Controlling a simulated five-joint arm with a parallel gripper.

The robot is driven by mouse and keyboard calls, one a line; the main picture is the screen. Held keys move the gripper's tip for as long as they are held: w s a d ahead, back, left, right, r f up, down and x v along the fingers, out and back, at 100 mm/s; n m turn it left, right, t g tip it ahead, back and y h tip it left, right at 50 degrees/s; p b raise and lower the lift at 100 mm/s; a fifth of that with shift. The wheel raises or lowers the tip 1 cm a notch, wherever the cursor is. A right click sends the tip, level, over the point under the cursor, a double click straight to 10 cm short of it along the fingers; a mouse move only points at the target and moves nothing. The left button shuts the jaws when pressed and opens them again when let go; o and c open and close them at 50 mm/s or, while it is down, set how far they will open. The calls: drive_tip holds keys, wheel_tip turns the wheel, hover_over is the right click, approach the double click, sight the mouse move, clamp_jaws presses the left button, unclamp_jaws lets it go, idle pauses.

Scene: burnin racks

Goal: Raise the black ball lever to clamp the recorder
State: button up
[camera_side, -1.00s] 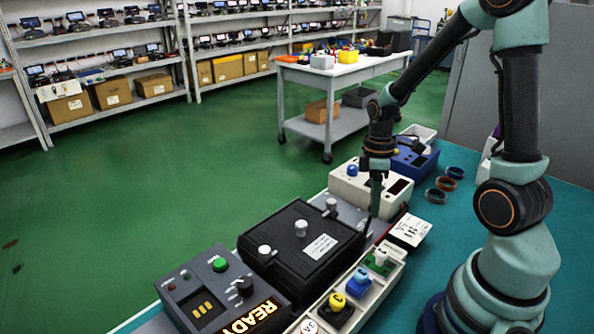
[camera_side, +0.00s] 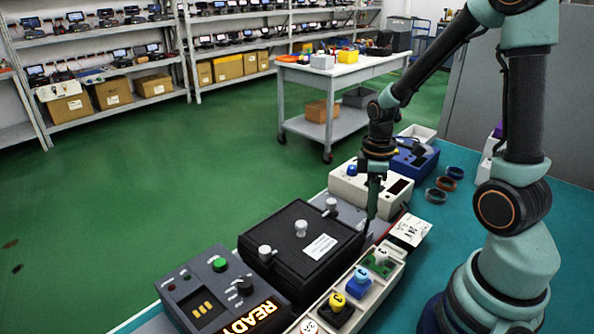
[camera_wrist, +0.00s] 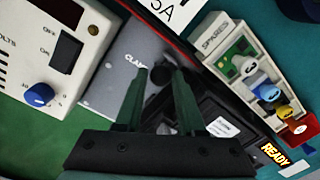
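The recorder is a black box (camera_side: 300,245) with light knobs and a white label in the side view. Part of it shows in the wrist view (camera_wrist: 205,92), behind the fingers. The black ball lever's dark round end (camera_wrist: 158,75) shows in the wrist view, on the grey plate marked CLAMP (camera_wrist: 118,80). My gripper (camera_wrist: 160,73) has its two green fingers apart, one on each side of the ball, with small gaps visible. In the side view my gripper (camera_side: 370,212) points down at the recorder's far right corner. The lever is not clear there.
A white supply box with a blue knob (camera_side: 365,187) stands just beyond my gripper. A tray of spares (camera_side: 372,300) with coloured pieces runs along the recorder's right side. A grey panel lit READY (camera_side: 215,290) is at the near left. Rings (camera_side: 436,195) lie on the teal mat.

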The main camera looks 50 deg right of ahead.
drive_tip(key=shift+o, duration=1.2)
drive_tip(key=shift+r, duration=0.1)
wheel_tip(320, 180, up, 12)
drive_tip(key=shift+w, duration=0.25)
drive_tip(key=shift+d, duration=0.1)
